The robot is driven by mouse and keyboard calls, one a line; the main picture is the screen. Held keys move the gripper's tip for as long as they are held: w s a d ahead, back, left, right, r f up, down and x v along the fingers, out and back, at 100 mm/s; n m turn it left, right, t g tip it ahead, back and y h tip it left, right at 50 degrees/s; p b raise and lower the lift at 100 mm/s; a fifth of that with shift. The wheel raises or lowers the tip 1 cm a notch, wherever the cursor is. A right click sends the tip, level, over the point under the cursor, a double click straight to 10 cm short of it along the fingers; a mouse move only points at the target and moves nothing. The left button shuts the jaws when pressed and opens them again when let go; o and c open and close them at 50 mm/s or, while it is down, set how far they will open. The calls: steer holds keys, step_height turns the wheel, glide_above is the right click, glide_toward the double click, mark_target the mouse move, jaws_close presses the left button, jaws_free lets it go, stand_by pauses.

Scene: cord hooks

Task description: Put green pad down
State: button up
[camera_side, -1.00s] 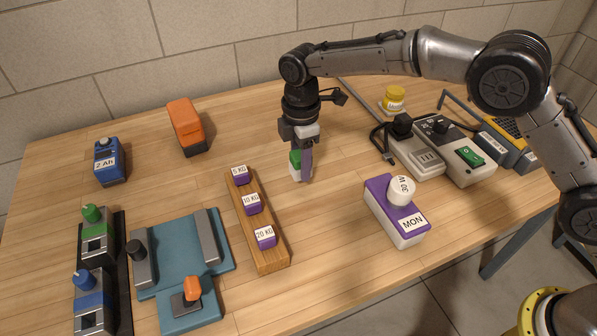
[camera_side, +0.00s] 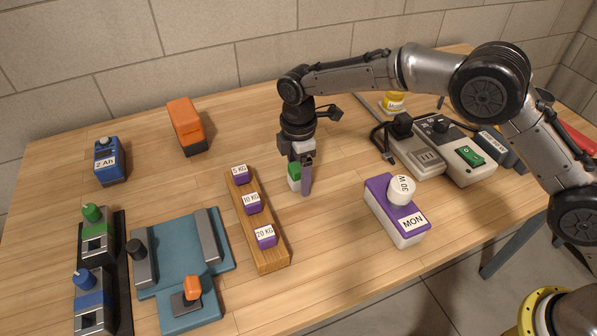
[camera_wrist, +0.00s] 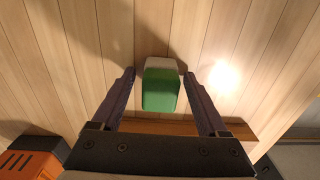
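The green pad (camera_side: 294,172) is a small block with a green upper part and a white lower part. It appears to stand upright on the wooden table, just right of the wooden rail. It also shows in the wrist view (camera_wrist: 160,92), between my two purple fingers. My gripper (camera_side: 300,189) points straight down around the pad. In the wrist view my gripper (camera_wrist: 160,76) is open, with a narrow gap on each side of the pad. In the side view the near finger hides part of the pad.
The wooden rail (camera_side: 275,254) with purple weight blocks is close on the left. Bare table lies between the pad and the MON box.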

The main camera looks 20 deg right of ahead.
mark_target(299, 165)
step_height(299, 165, up, 12)
steer(key=shift+f, duration=0.15)
steer(key=shift+r, duration=0.35)
stand_by(0.3)
steer(key=s+d+r+m+t, duration=0.1)
steer(key=s+d+r+m, duration=0.5)
steer(key=d, duration=0.4)
steer(key=s+d+r+m+t, duration=0.2)
steer(key=s+d+r+m, duration=0.1)
steer(key=s+d+r, duration=0.6)
steer(key=s+d+f+m+t, duration=0.1)
steer(key=s+d+f+m, duration=0.3)
steer(key=s, duration=0.5)
steer(key=s+d+f+m+t, duration=0.1)
steer(key=s+d+f+m, duration=0.3)
steer(key=s, duration=0.5)
steer(key=shift+s+d+m+t, duration=0.3)
steer(key=shift+d+m, duration=0.2)
steer(key=shift+d, duration=0.5)
